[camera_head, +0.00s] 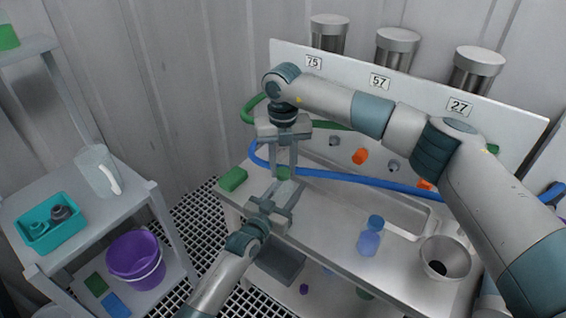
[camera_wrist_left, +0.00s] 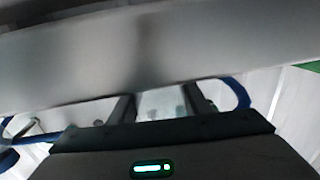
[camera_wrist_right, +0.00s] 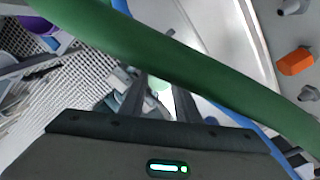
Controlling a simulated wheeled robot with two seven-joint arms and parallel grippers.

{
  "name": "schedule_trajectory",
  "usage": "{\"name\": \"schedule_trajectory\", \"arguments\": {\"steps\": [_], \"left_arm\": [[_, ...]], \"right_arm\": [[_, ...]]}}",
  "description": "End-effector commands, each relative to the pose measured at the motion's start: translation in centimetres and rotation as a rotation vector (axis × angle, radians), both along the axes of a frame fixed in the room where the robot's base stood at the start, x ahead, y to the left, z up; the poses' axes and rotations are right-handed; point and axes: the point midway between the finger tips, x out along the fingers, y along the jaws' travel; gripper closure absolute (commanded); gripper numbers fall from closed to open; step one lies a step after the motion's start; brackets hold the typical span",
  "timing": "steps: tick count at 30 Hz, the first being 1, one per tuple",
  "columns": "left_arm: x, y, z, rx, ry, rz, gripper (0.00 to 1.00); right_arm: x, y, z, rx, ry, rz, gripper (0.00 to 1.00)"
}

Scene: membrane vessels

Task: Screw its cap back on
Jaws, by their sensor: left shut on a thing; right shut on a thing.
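In the head view, my right gripper (camera_head: 284,172) points down and is shut on a small green cap (camera_head: 283,174). In the right wrist view, a pale green patch of it (camera_wrist_right: 160,83) shows between the fingers. My left gripper (camera_head: 276,192) reaches up from the front, just below the cap, and is shut on a pale, translucent vessel (camera_wrist_left: 162,104), seen between the fingers in the left wrist view. The fingers hide most of the vessel in the head view. Cap and vessel are close together, but I cannot tell whether the threads meet.
A blue vessel with a blue cap (camera_head: 369,240) and a steel funnel cup (camera_head: 444,258) stand on the steel bench. A green block (camera_head: 232,179) lies at its left end. Blue hose (camera_head: 330,175) and green hose (camera_head: 246,109) run near my right gripper. A side shelf holds a teal tray (camera_head: 72,240).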

Motion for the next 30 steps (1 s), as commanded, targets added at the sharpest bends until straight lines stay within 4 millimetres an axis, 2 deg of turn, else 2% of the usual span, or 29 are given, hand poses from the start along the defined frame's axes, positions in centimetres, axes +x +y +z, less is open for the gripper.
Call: {"name": "schedule_trajectory", "arguments": {"steps": [30], "left_arm": [[0.0,0.0,-0.02,0.0,0.0,0.0,0.97]], "right_arm": [[-0.01,0.0,-0.75,0.0,0.001,0.0,0.91]]}}
